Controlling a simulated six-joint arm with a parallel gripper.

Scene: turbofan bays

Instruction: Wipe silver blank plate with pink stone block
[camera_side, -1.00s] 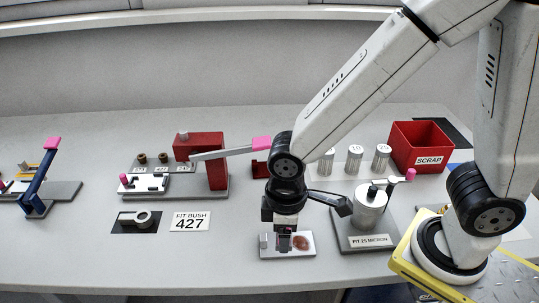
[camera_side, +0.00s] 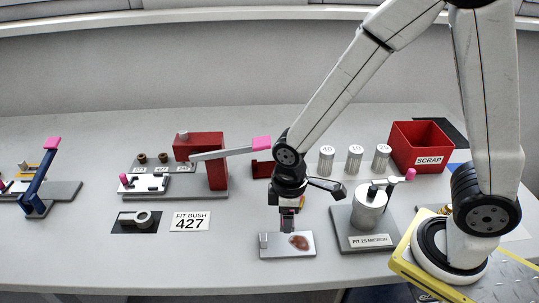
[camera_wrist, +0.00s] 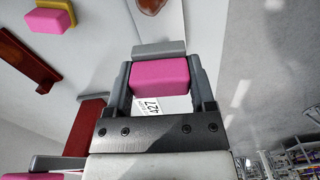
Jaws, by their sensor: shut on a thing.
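The silver blank plate (camera_side: 275,252) lies flat on the bench in the side view, with a reddish-brown smear (camera_side: 299,242) on its right half. My gripper (camera_side: 288,222) points down above the plate's back edge. In the wrist view, my gripper (camera_wrist: 160,85) is shut on the pink stone block (camera_wrist: 160,77), which has a grey layer along its far side. The block appears raised clear of the plate. In the side view the block is mostly hidden by the fingers. Part of the plate and smear show at the wrist view's top edge.
Right of the plate stands a grey fixture (camera_side: 358,243) labelled FIT 25 MICRON, with silver canisters behind it. A red SCRAP bin (camera_side: 420,147) is at the back right. A red lever press (camera_side: 213,165) and a FIT BUSH 427 card (camera_side: 190,221) are left. Bench in front is clear.

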